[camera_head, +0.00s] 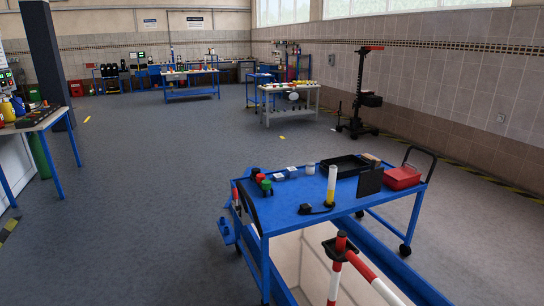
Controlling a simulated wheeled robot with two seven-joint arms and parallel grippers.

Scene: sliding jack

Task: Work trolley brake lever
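A blue work trolley (290,213) stands in the front middle, right of centre. It has a flat blue top, blue legs and dark wheels at the lower right. A black loop handle (420,158) rises at its right end, and another dark curved bar (247,204) shows at its left end. I cannot make out which part is the brake lever. Neither of my grippers is in view.
The trolley top carries a red box (402,178), a black tray (344,166), a white-yellow cylinder (332,186) and small parts. A red-white barrier (336,268) and a blue-edged pit are in front. A bench (36,120) stands left; the middle floor is open.

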